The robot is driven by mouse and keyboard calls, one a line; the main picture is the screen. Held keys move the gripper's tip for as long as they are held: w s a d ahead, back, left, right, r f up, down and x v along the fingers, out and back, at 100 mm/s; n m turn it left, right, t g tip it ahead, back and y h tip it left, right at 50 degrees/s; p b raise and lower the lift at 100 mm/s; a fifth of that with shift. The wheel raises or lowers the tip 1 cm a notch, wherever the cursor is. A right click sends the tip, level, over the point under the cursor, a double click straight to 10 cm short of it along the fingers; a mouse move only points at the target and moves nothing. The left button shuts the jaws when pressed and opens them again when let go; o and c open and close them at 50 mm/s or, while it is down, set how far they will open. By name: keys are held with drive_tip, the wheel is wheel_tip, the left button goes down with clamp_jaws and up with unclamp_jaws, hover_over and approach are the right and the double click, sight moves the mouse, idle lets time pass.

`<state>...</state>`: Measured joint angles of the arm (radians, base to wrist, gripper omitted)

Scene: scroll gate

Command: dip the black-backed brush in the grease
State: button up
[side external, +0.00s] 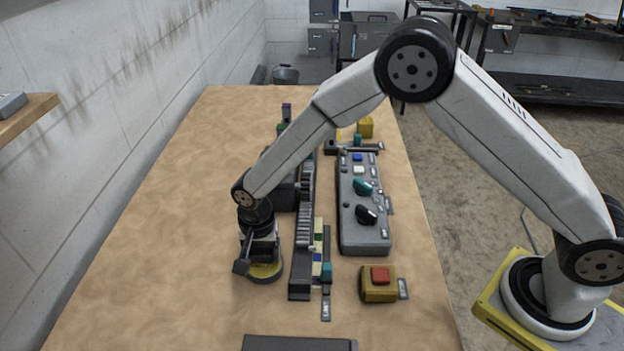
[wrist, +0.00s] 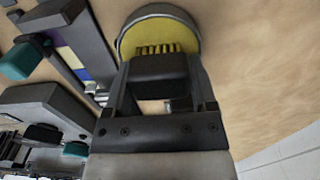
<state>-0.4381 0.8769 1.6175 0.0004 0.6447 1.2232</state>
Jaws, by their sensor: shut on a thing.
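The grease is a yellow surface in a round, dark-rimmed tin, seen at the top of the wrist view (wrist: 185,38) and at the table's near left in the side view (side external: 266,271). My gripper (wrist: 160,92) is shut on the black-backed brush (wrist: 158,76), whose yellow bristles show against the grease. In the side view my gripper (side external: 261,256) is low, right at the tin, and hides part of it. The brush is hard to make out there. I cannot tell whether the bristles touch the grease.
A long dark rail (side external: 303,250) with coloured blocks stands just right of the tin. Beyond it are a grey control panel (side external: 364,237) with knobs and a yellow box with a red button (side external: 380,276). A dark flat piece (side external: 299,343) lies at the near edge. Table left of the tin is clear.

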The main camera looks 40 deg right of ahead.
sight(262, 249)
drive_tip(key=shift+r, duration=3.45)
drive_tip(key=shift+d, duration=0.15)
drive_tip(key=shift+d+r, duration=0.15)
drive_tip(key=shift+d, duration=0.4)
drive_tip(key=s+d+r+n, duration=0.1)
drive_tip(key=d+n, duration=0.3)
drive_tip(key=d, duration=0.5)
drive_tip(key=s+d+r+n, duration=0.1)
drive_tip(key=s+d+n, duration=0.3)
drive_tip(key=d, duration=0.6)
drive_tip(key=shift+s+d+r+n, duration=0.2)
drive_tip(key=shift+d+r+n, duration=0.1)
drive_tip(key=shift+n, duration=0.2)
